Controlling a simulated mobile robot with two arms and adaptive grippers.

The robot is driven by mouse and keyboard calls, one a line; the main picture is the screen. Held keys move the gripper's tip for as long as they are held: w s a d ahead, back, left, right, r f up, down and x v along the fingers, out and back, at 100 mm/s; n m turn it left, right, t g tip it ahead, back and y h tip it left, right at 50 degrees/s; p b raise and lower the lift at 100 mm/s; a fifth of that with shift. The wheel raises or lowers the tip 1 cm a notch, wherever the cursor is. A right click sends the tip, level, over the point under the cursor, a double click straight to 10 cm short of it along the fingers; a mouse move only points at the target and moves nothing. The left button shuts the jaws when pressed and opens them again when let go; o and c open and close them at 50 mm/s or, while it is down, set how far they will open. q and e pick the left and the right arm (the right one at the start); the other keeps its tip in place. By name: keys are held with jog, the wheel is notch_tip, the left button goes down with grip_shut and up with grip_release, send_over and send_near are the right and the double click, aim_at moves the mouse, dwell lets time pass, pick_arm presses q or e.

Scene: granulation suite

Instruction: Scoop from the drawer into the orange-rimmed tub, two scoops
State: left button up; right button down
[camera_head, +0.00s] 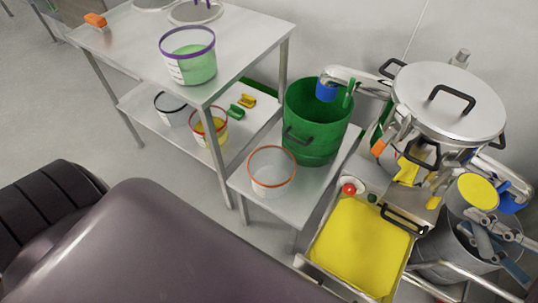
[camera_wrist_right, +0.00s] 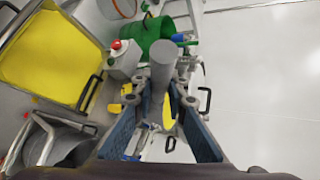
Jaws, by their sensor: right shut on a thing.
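The orange-rimmed tub (camera_head: 271,183) is translucent, looks empty and stands upright on a low steel table, left of the drawer. The open drawer (camera_head: 318,262) is filled with yellow powder (camera_head: 360,245); the powder also shows at the left of the right wrist view (camera_wrist_right: 50,55). My right gripper (camera_head: 490,228) is at the right, beyond the drawer's right side, shut on a grey scoop (camera_head: 459,203). The scoop's mouth shows yellow powder (camera_head: 478,190) in the head view. In the right wrist view the scoop's grey handle (camera_wrist_right: 162,75) stands between the fingers. My left gripper is not in view.
A green bucket (camera_head: 310,135) stands behind the tub. A lidded steel vessel (camera_head: 448,103) and a red button (camera_head: 348,189) are behind the drawer. A steel container (camera_head: 440,258) lies below my right gripper. A purple-rimmed tub (camera_head: 188,68) stands on the left table.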

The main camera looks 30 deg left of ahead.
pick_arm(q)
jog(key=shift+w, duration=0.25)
pick_arm(e)
jog(key=shift+d, duration=0.1)
jog(key=shift+s, duration=0.1)
